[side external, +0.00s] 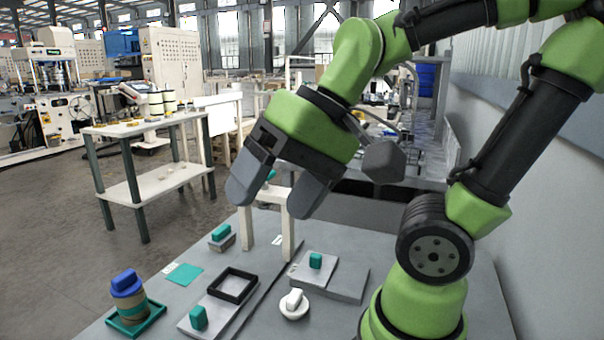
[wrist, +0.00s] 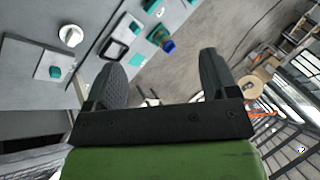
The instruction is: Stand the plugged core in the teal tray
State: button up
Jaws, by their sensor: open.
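The plugged core is a brown kraft tube (side external: 130,304) with a blue plug (side external: 126,282) in its top. It stands upright inside the teal tray (side external: 150,322) at the lower left of the side view. In the wrist view the blue plug (wrist: 168,46) shows small, beside the teal tray (wrist: 153,36), and the brown tube is hard to make out. My gripper (side external: 274,200) is open and empty, high above the table and well to the right of the core. Its two spread fingers also show in the wrist view (wrist: 160,68).
A white arch (side external: 288,228) stands behind the middle of the table. A grey plate (side external: 345,282) is at right.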

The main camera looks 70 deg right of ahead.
jog(key=shift+s+d+r+n+t+h, duration=0.3)
jog(key=shift+s+d+n+t+h, duration=0.2)
jog(key=shift+d, duration=0.1)
jog(key=shift+s+d+r+n+t+h, duration=0.3)
jog(key=shift+s+d+n+t+h, duration=0.1)
jog(key=shift+s+d+t+h, duration=0.15)
jog(key=shift+w, duration=0.1)
dwell(0.4)
